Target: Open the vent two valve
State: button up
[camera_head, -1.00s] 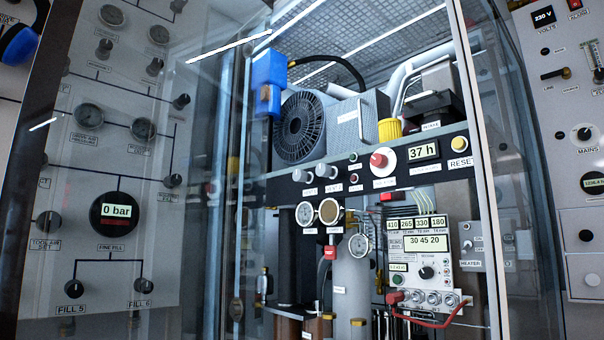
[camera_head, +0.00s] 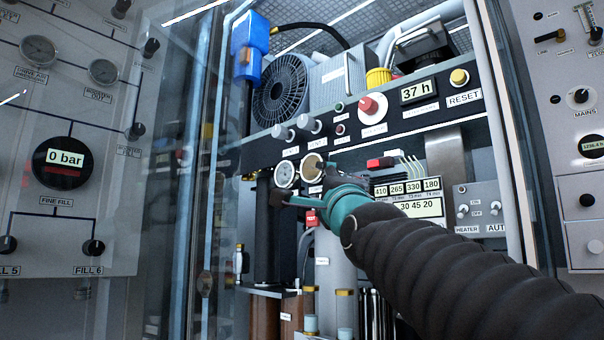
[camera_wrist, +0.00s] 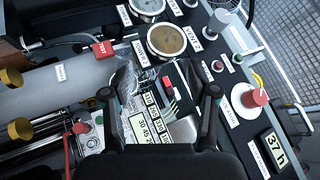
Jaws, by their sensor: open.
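The vent two valve is a grey knob (camera_head: 310,124) on the black strip panel, right of a similar vent one knob (camera_head: 280,132). In the wrist view the vent two knob (camera_wrist: 218,22) is at the top, beside its label, beyond and right of the fingertips. My gripper (camera_head: 303,184) is in front of the gauges, below the knobs in the head view, with its fingers apart. In the wrist view my gripper (camera_wrist: 160,93) is wide open, with nothing held between the fingers. It is apart from the vent two knob, whose turned position I cannot read.
Two round gauges (camera_head: 285,173) sit under the knobs. A glass door edge (camera_head: 205,190) stands left. A red tag (camera_wrist: 103,50) is near the left finger.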

aim_at(307, 123)
notch_tip(307, 123, up, 7)
jog(key=s+m+t, duration=0.1)
jog(key=m+t, duration=0.2)
jog(key=m, duration=0.1)
jog(key=shift+y, duration=0.3)
jog(key=p+x, duration=0.1)
jog(key=x, duration=0.3)
jog(key=p+x, duration=0.1)
jog(key=x, duration=0.3)
jog(key=p+x, duration=0.2)
jog(key=x, duration=0.2)
jog(key=shift+s+a+r, duration=0.25)
jog(key=shift+s+a, duration=0.05)
jog(key=shift+a, duration=0.05)
jog(key=shift+p+x, duration=0.45)
jog(key=shift+x, duration=0.35)
jog(key=shift+f, duration=0.15)
jog(key=shift+c, duration=0.2)
grip_shut()
